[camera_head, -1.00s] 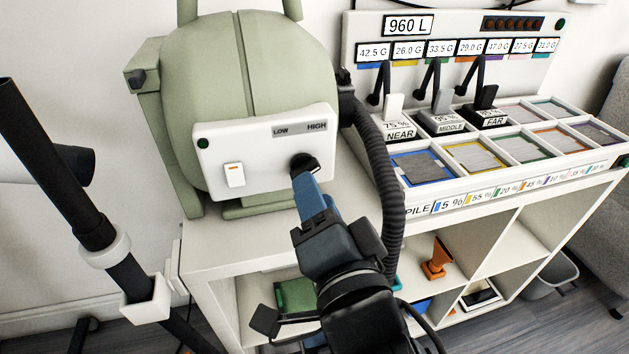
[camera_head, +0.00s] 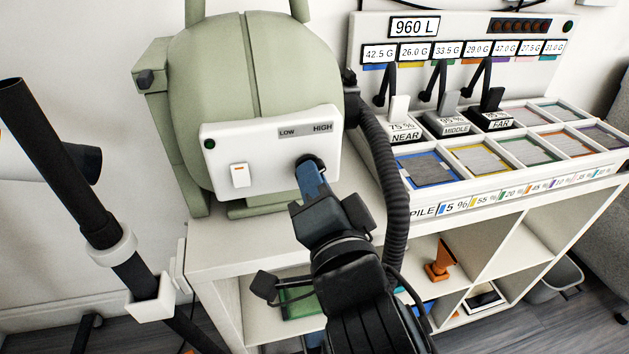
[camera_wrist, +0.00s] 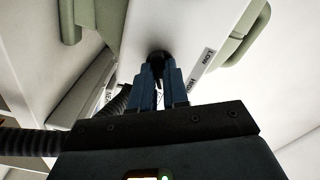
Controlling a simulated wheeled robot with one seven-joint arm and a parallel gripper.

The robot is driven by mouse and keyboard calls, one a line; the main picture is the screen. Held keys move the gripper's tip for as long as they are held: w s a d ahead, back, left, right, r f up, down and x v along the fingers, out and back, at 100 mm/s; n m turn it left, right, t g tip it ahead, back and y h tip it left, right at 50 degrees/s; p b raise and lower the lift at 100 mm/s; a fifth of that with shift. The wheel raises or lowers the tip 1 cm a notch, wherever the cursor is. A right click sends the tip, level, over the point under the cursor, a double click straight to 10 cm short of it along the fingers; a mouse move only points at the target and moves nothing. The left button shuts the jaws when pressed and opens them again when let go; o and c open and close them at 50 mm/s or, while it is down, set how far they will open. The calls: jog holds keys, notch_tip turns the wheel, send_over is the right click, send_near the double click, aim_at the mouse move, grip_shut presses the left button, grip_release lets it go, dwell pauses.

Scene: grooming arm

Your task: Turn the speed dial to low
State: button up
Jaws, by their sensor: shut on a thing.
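The speed dial (camera_head: 313,160) is a round black knob on the white control panel (camera_head: 262,172) of a green machine. The labels LOW and HIGH stand above it on a grey strip (camera_head: 305,130). My gripper (camera_head: 309,172) is at the dial, its blue fingers shut on it and hiding most of it. In the wrist view the fingertips (camera_wrist: 160,68) sit on either side of the dial (camera_wrist: 159,57). Where the dial points cannot be told.
A white rocker switch (camera_head: 240,175) is left of the dial. A black ribbed hose (camera_head: 385,165) hangs close to the right of my gripper. Labelled trays (camera_head: 430,170) and levers (camera_head: 398,105) stand on the right. A black pole (camera_head: 60,165) is at the left.

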grip_shut()
jog(key=shift+n, duration=0.4)
jog(key=n+p, duration=1)
jog(key=n, duration=1.3)
dwell(0.4)
jog(key=o, duration=0.7)
grip_release()
